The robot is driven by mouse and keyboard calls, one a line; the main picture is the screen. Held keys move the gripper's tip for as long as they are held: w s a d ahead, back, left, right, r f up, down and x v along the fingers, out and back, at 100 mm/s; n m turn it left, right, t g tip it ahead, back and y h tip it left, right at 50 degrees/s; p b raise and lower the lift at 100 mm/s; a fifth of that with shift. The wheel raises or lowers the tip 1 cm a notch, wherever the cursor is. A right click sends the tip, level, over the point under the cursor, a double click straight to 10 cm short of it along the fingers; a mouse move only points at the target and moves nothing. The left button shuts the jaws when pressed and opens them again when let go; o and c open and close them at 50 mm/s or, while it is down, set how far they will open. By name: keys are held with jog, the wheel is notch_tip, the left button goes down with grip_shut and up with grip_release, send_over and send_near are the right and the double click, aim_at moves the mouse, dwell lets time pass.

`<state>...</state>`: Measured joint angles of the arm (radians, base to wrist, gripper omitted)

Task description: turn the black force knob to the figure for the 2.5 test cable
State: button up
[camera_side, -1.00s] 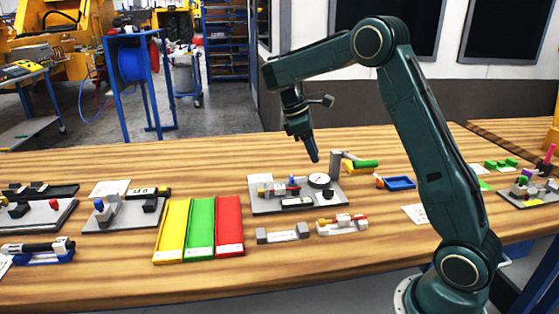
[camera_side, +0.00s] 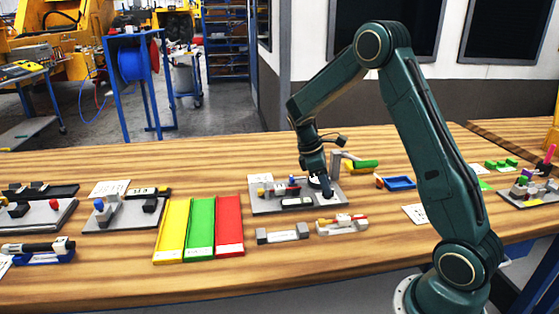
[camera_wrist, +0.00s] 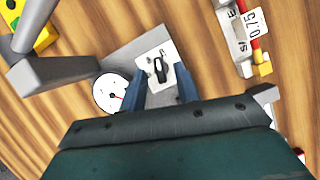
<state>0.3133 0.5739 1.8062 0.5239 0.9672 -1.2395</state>
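The black force knob (camera_wrist: 161,69) sits on a small white plate (camera_wrist: 169,53) in the wrist view; its figures are not readable. My gripper (camera_wrist: 162,78) is open, with its two blue fingers on either side of the knob and a gap to it visible. Whether the fingertips are level with the knob or above it, I cannot tell. In the side view my gripper (camera_side: 327,192) points down at the right part of the grey tester base (camera_side: 265,208) and hides the knob. A round white dial (camera_wrist: 110,95) with a red needle lies left of the fingers.
A grey post with an arm (camera_wrist: 50,72) stands close left of the dial. A cable holder marked 0.75 (camera_wrist: 243,38) lies to the right. Yellow (camera_side: 173,230), green (camera_side: 201,228) and red (camera_side: 229,225) trays lie left of the tester's front.

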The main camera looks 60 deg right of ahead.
jog(key=shift+s+d+f, duration=0.15)
jog(key=shift+s+f, duration=0.1)
jog(key=shift+f, duration=0.35)
jog(key=shift+c, duration=0.2)
grip_shut()
jog(key=shift+m+y, duration=0.5)
jog(key=shift+m, duration=1)
jog(key=shift+g, duration=0.3)
jog(key=shift+o, duration=0.2)
grip_release()
